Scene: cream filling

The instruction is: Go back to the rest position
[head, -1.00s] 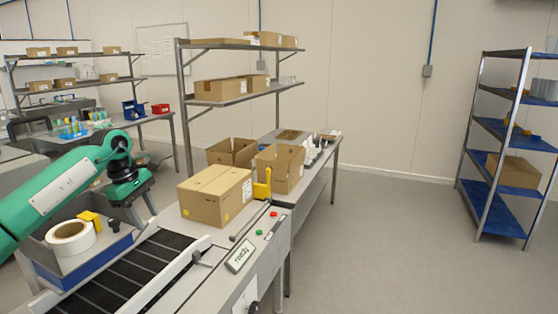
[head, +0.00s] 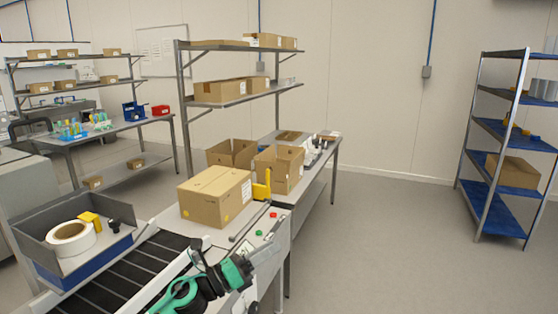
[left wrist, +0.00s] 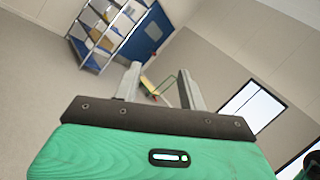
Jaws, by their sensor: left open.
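My left arm shows at the bottom middle of the head view, in front of the conveyor's near side. My left gripper shows in the left wrist view (left wrist: 158,88) with its two fingers apart and nothing between them. It points across the room, away from the workbench. My right gripper is in neither view.
A grey and blue tray (head: 28,240) holds a tape roll (head: 72,238), a yellow item and a black item. It stands left of the black conveyor (head: 135,270). A closed carton (head: 210,197) stands beyond. A blue shelf rack (head: 490,190) is at right, with open floor before it.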

